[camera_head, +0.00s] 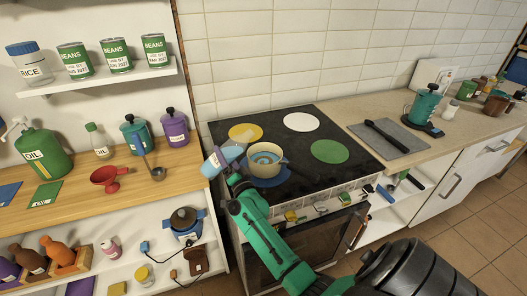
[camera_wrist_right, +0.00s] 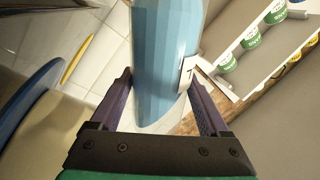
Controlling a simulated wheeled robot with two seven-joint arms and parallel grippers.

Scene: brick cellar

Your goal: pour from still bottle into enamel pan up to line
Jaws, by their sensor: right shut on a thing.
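My right gripper (camera_head: 229,169) is shut on the light blue still bottle (camera_head: 214,162), just left of the pan in the head view. The bottle is tilted. In the right wrist view the bottle (camera_wrist_right: 164,50) stands between the two fingers, with part of a white label showing. I cannot make out a fill line or a stream. My left gripper is not in view.
The black cooktop (camera_head: 290,122) has yellow (camera_head: 245,133), white (camera_head: 301,122) and green (camera_head: 329,151) discs. On the wooden counter left are a red funnel (camera_head: 109,178), a ladle (camera_head: 155,171) and a purple bottle (camera_head: 175,128). A cutting board (camera_head: 393,138) lies right.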

